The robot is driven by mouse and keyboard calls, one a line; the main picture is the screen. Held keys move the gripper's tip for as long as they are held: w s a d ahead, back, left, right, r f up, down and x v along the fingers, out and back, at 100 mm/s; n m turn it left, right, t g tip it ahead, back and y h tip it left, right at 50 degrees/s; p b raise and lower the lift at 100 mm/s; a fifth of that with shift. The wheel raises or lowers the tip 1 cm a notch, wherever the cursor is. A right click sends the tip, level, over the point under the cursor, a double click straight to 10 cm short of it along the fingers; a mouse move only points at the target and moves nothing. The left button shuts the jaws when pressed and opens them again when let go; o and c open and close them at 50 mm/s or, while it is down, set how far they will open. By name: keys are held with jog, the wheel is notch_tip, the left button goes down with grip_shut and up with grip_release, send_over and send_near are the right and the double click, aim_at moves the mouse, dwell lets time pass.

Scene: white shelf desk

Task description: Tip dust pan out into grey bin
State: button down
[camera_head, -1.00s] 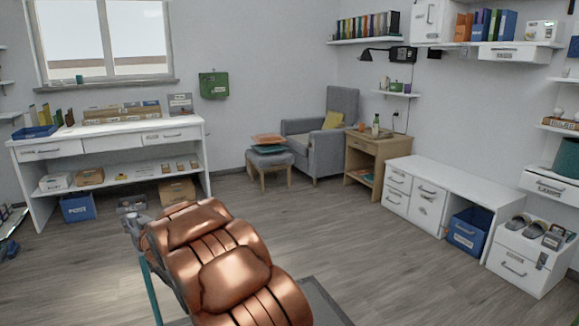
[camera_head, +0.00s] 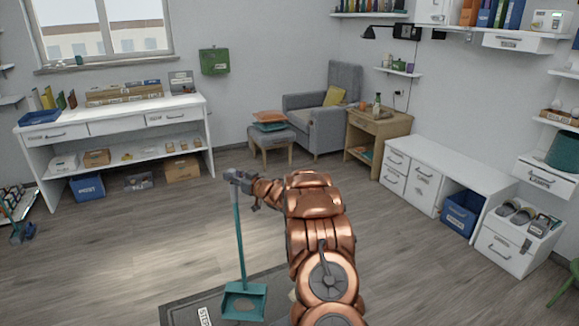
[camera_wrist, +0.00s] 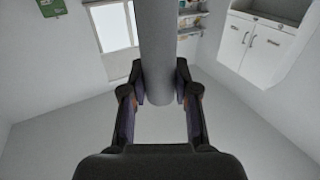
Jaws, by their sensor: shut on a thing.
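In the head view a teal dust pan (camera_head: 244,301) on a long upright handle hangs or stands over the dark mat. A small grey-brown patch, perhaps dust, shows in its pan. My gripper (camera_head: 238,177) is shut on the top of the handle. In the wrist view the grey handle (camera_wrist: 165,50) runs between the two fingers of my gripper (camera_wrist: 160,98). I cannot tell whether the pan touches the mat. No grey bin is clearly visible in either view.
The dark mat (camera_head: 185,310) lies on the floor in front. A white desk (camera_head: 125,125) stands at the back left with a blue box (camera_head: 88,187) beneath. A second blue bin (camera_head: 461,214) sits in the right-hand cabinet. The middle floor is clear.

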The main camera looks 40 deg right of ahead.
jog(key=s+d+f+p, duration=0.2)
jog(key=s+d+p, duration=0.5)
jog(key=s+d, duration=0.5)
jog(key=shift+s+d, duration=0.35)
jog(key=shift+d, duration=1.6)
jog(key=shift+s+p, duration=0.1)
jog(key=shift+p, duration=0.2)
jog(key=s+a+f+n+t+b, duration=0.1)
jog(key=s+a+f+n+b, duration=0.1)
jog(key=s+a+b, duration=0.7)
jog(key=s+a+f+n+t+y+b, duration=0.1)
jog(key=s+a+f+b, duration=0.4)
jog(key=b, duration=1.2)
jog(key=shift+s+a+f+n+t, duration=0.25)
jog(key=shift+s+a+n, duration=0.55)
jog(key=shift+s+a, duration=2.3)
jog(key=shift+w+a+r, duration=0.1)
jog(key=shift+w+a, duration=0.6)
jog(key=shift+w, duration=0.05)
jog(key=shift+s+a+b, duration=0.15)
jog(key=shift+b, duration=0.25)
